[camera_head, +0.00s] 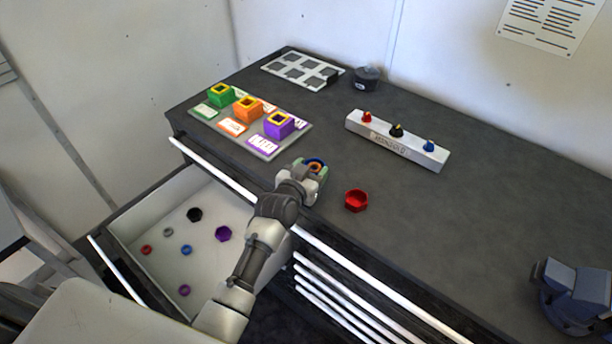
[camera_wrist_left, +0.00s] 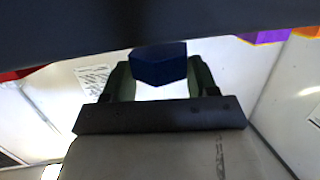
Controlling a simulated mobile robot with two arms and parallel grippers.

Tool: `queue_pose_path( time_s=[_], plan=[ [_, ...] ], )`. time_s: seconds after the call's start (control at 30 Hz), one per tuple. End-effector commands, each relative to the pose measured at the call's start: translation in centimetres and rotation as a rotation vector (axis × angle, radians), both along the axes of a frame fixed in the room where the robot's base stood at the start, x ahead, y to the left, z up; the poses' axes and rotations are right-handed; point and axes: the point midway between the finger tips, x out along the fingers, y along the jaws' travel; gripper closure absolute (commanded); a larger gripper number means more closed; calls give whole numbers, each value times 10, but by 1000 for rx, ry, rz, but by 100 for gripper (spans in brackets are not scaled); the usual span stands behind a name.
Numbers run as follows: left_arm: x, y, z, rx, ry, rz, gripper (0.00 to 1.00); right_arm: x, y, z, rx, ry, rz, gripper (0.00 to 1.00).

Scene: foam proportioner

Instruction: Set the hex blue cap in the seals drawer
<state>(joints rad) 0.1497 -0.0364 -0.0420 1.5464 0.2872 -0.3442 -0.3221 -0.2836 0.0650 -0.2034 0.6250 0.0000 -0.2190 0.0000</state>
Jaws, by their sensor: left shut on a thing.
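My left gripper (camera_head: 315,168) is over the bench top near its front edge, beside the open drawer. In the left wrist view, the dark blue hex cap (camera_wrist_left: 158,65) sits between the two fingers, and the gripper is shut on it. In the head view the cap is mostly hidden by the gripper, with only a bit of blue showing. The open white drawer (camera_head: 150,208) is below and left of the gripper. No label on the drawer is readable. My right gripper is out of view.
A red hex cap (camera_head: 356,200) lies on the bench right of the gripper. A board with green, orange and purple blocks (camera_head: 262,143) stands behind left. A manifold block (camera_head: 397,143) with knobs is behind right. A blue-grey vise-like object (camera_head: 575,297) is far right. The drawer's front-left floor has free room.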

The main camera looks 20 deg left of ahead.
Motion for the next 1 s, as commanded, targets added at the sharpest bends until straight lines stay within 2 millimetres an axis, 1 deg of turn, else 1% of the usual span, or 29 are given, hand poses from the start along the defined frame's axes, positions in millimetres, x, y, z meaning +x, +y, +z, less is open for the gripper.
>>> queue_pose_path(
  time_s=[0.03,0.13,0.2,0.27,0.37,0.43,0.5,0.6,0.63,0.77,0.8,1.0],
  plan=[
    [-2,-1,-13,-2,0,0,67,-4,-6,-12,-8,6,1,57],
    [-8,-2,-26,-2,-1,0,67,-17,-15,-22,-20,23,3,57],
    [-10,-3,-30,-2,-1,-1,67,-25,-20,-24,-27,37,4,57],
    [-10,-3,-28,-1,-2,0,67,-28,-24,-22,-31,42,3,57],
    [-10,-3,-27,-1,-2,0,67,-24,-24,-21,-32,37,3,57],
    [-10,-3,-27,-1,-2,0,67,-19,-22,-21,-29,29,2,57],
    [-10,-3,-29,0,-1,0,67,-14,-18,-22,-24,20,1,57],
    [-10,-3,-33,0,0,0,67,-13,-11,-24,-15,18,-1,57],
    [-10,-3,-33,0,0,-1,38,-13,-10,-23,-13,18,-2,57],
    [-10,-3,-32,0,0,-1,18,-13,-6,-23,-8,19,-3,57],
    [-10,-3,-32,0,0,0,16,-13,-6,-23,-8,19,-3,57],
    [-10,-3,-32,0,0,0,16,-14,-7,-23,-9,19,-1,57]
  ],
)
